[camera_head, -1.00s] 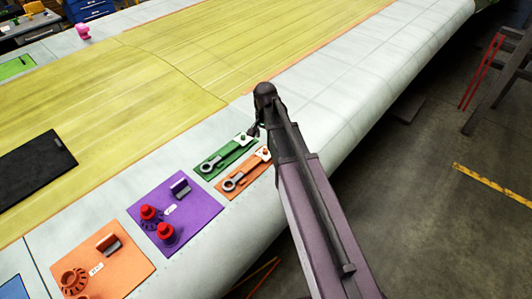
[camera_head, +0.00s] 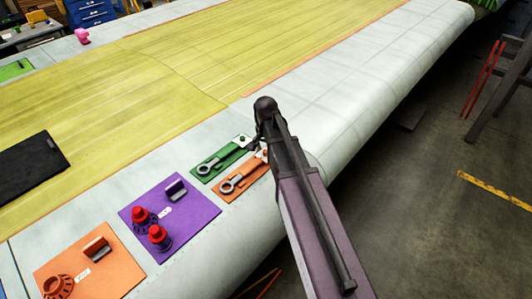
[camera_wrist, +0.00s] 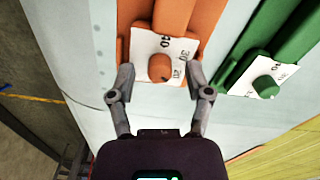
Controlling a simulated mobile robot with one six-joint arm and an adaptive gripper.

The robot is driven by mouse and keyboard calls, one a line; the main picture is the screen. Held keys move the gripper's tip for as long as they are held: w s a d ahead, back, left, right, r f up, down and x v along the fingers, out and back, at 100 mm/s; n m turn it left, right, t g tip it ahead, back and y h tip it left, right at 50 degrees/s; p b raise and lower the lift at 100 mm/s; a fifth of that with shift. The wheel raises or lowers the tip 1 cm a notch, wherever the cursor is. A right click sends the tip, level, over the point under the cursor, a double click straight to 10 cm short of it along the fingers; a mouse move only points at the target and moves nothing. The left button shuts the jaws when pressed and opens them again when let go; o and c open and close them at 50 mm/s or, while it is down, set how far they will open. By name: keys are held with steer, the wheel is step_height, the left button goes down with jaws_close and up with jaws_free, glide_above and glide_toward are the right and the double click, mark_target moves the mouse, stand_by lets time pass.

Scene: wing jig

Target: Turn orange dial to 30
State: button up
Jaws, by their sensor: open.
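My gripper (camera_wrist: 161,76) is open, one finger on each side of the dial. I cannot tell whether the fingers touch it. The numbers are partly hidden and too small to read surely. In the head view my arm partly covers the dial's end of the panel, and my gripper (camera_head: 256,146) shows small there.
A green panel (camera_head: 212,177) with a similar dial (camera_wrist: 265,87) lies beside the orange one. A purple panel (camera_head: 190,222) with red knobs and another orange panel (camera_head: 115,276) lie nearer. A black mat (camera_head: 30,170) lies at left. Floor is beyond the wing's right edge.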

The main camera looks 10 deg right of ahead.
steer(key=shift+f, duration=0.1)
jaws_close()
steer(key=shift+n, duration=0.5)
steer(key=n, duration=1)
steer(key=shift+n, duration=0.3)
stand_by(0.5)
